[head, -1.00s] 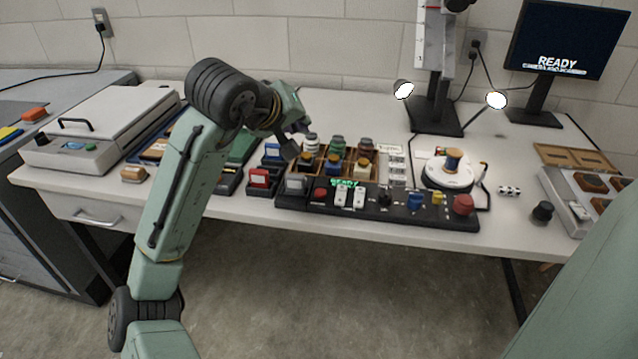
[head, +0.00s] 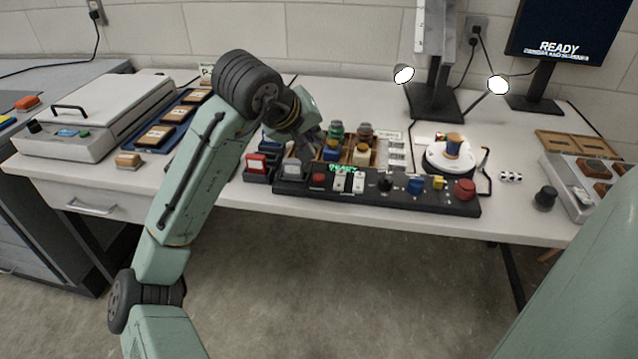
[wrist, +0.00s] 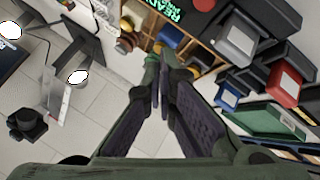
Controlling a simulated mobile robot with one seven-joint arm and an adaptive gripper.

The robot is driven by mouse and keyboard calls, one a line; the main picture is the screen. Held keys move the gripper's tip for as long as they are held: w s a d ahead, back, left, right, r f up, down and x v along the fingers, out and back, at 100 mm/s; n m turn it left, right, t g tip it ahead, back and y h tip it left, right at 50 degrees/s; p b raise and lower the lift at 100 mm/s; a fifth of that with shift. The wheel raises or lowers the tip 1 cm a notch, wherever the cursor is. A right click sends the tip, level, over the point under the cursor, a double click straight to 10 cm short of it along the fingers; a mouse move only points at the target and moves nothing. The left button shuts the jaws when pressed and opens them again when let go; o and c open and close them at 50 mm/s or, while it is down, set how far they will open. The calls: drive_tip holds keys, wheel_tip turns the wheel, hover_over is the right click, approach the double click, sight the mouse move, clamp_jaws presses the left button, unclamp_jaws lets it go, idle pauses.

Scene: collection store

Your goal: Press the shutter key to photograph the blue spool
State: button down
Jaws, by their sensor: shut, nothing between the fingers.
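The blue spool (head: 453,145), with brown ends, stands upright on a round white turntable (head: 436,163). The black control panel (head: 400,202) lies along the table's front edge, with a green READY display, a grey key (head: 292,169), a red button, white switches, a black knob, and blue, yellow and red controls. No label I can read names the shutter key. My gripper (head: 312,150) is above the panel's left end and the jar rack, apart from the spool; the arm partly hides its tips. In the wrist view, my gripper (wrist: 158,62) is shut and empty, with the grey key (wrist: 238,40) beyond and right.
A rack of small jars (head: 362,155) stands behind the panel. Red and blue boxed items (head: 257,165) sit left of it. A camera stand (head: 432,100) with two lamps and a monitor (head: 570,30) reading READY stand behind. A tray (head: 570,190) is at right.

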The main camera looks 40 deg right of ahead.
drive_tip(key=b, duration=0.3)
hover_over(315, 176)
wheel_tip(315, 176, down, 5)
drive_tip(key=shift+f, duration=0.1)
drive_tip(key=shift+f+b, duration=0.3)
drive_tip(key=shift+f, duration=0.1)
idle(0.8)
drive_tip(key=shift+f, duration=0.4)
drive_tip(key=shift+f, duration=0.45)
idle(0.7)
drive_tip(key=shift+r, duration=0.15)
drive_tip(key=shift+r+p, duration=0.75)
drive_tip(key=shift+p, duration=0.2)
